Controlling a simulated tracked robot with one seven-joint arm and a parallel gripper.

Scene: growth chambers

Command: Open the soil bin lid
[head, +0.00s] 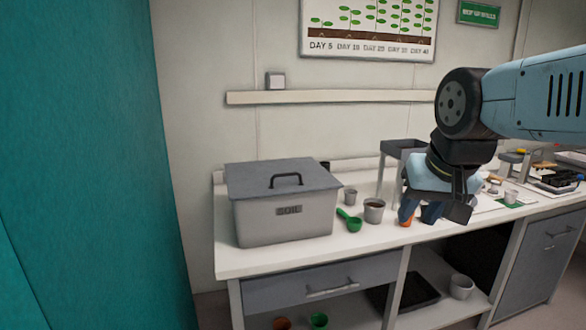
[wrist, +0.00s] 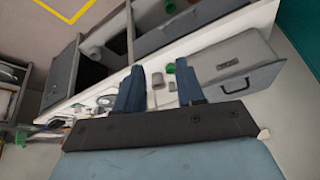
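The grey soil bin (head: 285,222), labelled SOIL, stands on the left part of the white bench in the head view. Its darker grey lid (head: 250,178) lies shut on top, with a black arched handle (head: 286,180) near the middle. In the wrist view the bin (wrist: 222,62) is at the right, with the lid (wrist: 225,88) and its handle (wrist: 250,83) visible. My gripper (head: 420,214) hangs over the bench well to the right of the bin, pointing down. The wrist view shows its two blue fingers (wrist: 160,88) apart with nothing between them.
A dark raised stand (head: 402,147) is behind my gripper. A wall rail (head: 330,97) runs above the bench. Air above the lid is clear.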

